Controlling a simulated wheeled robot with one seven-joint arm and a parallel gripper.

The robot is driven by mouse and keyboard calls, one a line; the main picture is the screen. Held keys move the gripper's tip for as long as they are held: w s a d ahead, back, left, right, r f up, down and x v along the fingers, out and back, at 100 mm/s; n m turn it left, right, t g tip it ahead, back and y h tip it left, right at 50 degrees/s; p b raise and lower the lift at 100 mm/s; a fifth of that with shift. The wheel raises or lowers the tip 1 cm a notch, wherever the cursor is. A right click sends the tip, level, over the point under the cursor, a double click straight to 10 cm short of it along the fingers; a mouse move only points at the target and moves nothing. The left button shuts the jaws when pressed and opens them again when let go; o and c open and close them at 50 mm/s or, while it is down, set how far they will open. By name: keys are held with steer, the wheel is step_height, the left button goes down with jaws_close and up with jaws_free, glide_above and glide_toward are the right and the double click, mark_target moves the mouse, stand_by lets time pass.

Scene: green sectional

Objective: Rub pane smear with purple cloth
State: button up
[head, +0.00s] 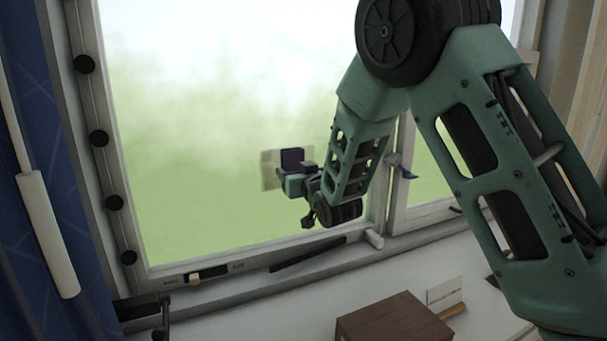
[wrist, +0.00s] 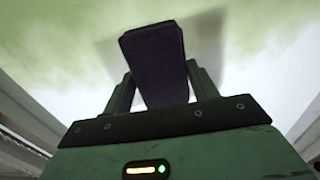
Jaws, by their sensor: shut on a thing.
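The purple cloth (wrist: 153,62) is a dark, block-like pad in the wrist view, held between the two fingers of my gripper (wrist: 160,88). In the head view the cloth (head: 292,160) shows at the tip of my gripper (head: 296,177), in front of the window pane (head: 200,190). The smear (head: 270,172) is a pale, brownish squarish patch on the pane, partly hidden behind the cloth and gripper. In the wrist view the smear (wrist: 205,35) is a faint grey-brown patch around the cloth. I cannot tell whether the cloth touches the glass.
A window frame with round black knobs (head: 98,138) runs down the left, beside a blue curtain (head: 45,200). The sill (head: 220,290) has a dark bar (head: 307,254) along it. A brown wooden box (head: 395,322) stands below the window.

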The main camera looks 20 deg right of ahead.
mark_target(285, 167)
steer(key=shift+a+r+b, duration=0.1)
steer(key=shift+a+b, duration=0.7)
steer(key=shift+a, duration=3.3)
steer(key=shift+a+r+p, duration=0.1)
steer(key=shift+r+p, duration=0.3)
steer(key=shift+r, duration=0.55)
steer(key=shift+d+f+b, duration=0.2)
steer(key=shift+d+b, duration=0.35)
steer(key=shift+d, duration=0.3)
steer(key=shift+s+d+b, duration=0.1)
steer(key=shift+d+b, duration=0.45)
steer(key=shift+d, duration=0.6)
steer(key=shift+d+b, duration=0.5)
steer(key=shift+d, duration=0.4)
steer(key=shift+d+b, duration=0.5)
steer(key=shift+d, duration=0.6)
steer(key=shift+d+r+b, duration=0.15)
steer(key=shift+d+b, duration=1.4)
steer(key=shift+d, duration=2.2)
